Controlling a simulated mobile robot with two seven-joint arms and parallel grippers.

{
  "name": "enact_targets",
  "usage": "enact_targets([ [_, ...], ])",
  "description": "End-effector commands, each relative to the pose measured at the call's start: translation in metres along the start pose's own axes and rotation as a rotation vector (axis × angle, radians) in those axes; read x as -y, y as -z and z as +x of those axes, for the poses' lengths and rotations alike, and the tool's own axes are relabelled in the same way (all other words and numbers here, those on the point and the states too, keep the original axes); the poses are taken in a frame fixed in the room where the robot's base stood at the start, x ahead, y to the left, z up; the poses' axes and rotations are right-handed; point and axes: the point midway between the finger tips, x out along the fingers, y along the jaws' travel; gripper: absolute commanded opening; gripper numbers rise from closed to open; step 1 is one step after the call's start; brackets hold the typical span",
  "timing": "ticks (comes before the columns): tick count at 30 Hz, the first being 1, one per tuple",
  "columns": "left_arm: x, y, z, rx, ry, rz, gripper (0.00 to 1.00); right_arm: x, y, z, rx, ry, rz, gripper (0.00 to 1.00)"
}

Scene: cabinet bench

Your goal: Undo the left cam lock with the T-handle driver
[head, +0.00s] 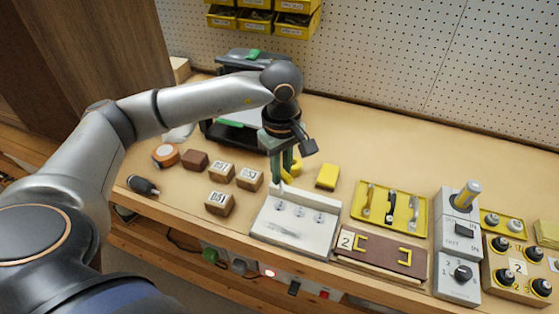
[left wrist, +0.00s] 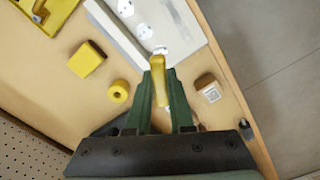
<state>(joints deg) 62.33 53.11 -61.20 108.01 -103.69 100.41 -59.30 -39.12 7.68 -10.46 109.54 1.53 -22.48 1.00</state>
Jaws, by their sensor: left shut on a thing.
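The white lock panel (head: 295,228) lies at the bench's front edge with three round cam locks in a row. The left cam lock (head: 280,207) is nearest my left gripper (head: 287,172). That gripper is shut on the yellow handle of the T-handle driver (left wrist: 157,80), held over the panel's back left part. In the left wrist view the green fingers (left wrist: 161,102) stand on either side of the handle. The handle covers part of the driver and the lock beside it; I cannot tell whether the tip sits in the lock. My right gripper is not in view.
A yellow ring (left wrist: 118,92) and yellow block (head: 327,176) stand close behind the panel. Several numbered wooden blocks (head: 220,203) are left of it. A yellow tray with handles (head: 388,208) and a brown board (head: 381,252) are to the right.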

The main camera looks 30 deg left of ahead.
Motion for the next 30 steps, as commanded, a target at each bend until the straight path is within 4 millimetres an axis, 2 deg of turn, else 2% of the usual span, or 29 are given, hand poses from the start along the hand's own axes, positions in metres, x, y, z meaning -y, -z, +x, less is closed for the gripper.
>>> enact_targets([
  [8,0.001,0.003,0.011,-0.003,0.002,-0.044,0.0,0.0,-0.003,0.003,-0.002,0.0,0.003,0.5],
  [18,0.001,0.003,0.043,-0.002,0.001,-0.041,0.0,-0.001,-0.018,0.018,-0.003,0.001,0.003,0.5],
  [30,0.001,0.002,0.046,-0.002,0.0,-0.04,0.0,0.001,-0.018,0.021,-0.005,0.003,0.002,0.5],
])
